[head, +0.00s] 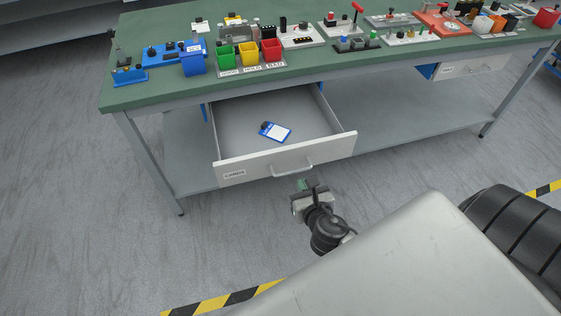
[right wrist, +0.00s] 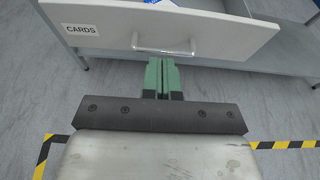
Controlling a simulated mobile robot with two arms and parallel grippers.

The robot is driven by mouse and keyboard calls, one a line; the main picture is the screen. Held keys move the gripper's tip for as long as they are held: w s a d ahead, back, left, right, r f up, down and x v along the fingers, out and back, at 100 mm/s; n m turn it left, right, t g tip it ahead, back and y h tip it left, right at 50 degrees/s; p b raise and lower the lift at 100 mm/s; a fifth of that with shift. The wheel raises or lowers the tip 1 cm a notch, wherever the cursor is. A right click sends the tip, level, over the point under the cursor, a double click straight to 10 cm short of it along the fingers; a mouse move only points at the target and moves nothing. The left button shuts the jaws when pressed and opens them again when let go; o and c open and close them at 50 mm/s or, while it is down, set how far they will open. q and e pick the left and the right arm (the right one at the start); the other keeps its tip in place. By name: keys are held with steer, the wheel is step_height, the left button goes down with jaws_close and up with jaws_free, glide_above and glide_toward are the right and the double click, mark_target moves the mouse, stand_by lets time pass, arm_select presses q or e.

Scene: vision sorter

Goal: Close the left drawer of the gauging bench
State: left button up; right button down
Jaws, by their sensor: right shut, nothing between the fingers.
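The left drawer (head: 237,173) of the gauging bench (head: 125,99) is pulled well out. Its pale front carries a label reading CARDS and a bar handle (head: 292,168). A blue and white card with a small dark item (head: 275,131) lies inside. My right gripper (head: 303,186) is shut and empty, just in front of the drawer front near the handle. In the right wrist view its green fingertips (right wrist: 161,62) are together just below the handle (right wrist: 162,48); I cannot tell whether they touch the drawer. My left gripper is not in view.
Green, yellow and red bins (head: 249,54), a blue bin (head: 193,63) and several gauges stand on the green top. A right drawer (head: 470,68) sits under the bench. A lower shelf (head: 415,110) runs between the legs. Black and yellow tape (head: 225,301) marks the open floor.

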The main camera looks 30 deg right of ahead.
glide_toward(286, 151)
steer(key=x, duration=0.6)
steer(key=shift+w+f+b, duration=0.15)
steer(key=shift+f+b, duration=0.05)
steer(key=shift+b, duration=0.1)
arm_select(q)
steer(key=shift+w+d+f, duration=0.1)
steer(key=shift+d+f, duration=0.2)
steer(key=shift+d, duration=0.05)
arm_select(e)
steer(key=shift+w+d, duration=0.15)
steer(key=shift+w, duration=0.35)
